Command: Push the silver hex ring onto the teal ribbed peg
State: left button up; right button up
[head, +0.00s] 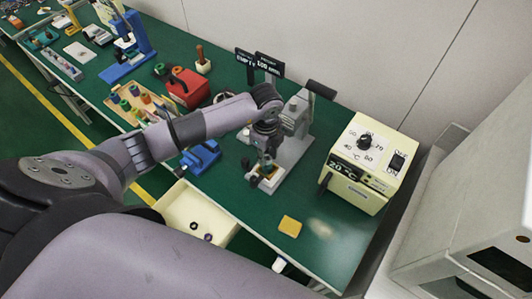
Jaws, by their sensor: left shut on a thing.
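My left gripper (267,151) reaches in from the left and points down over a small pale block (266,179) at the foot of a grey stand. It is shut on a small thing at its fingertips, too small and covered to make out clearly. A bit of teal, likely the teal ribbed peg (266,164), shows right at the fingertips above the block. The silver hex ring cannot be told apart there, and whether it touches or surrounds the peg is hidden. My right gripper is not in view.
The grey stand (296,127) rises close behind the gripper. A cream heater box (360,172) stands to the right, a blue fixture (201,157) to the left. A cream tray (172,203) with small dark rings and a yellow pad (290,226) lie nearer. The green bench is clear around the pad.

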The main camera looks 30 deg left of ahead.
pick_arm(q)
jog(key=shift+f+b, duration=0.8)
jog(key=shift+f, duration=0.45)
jog(key=o, duration=0.9)
jog(key=shift+r, duration=0.1)
notch_tip(320, 180, up, 12)
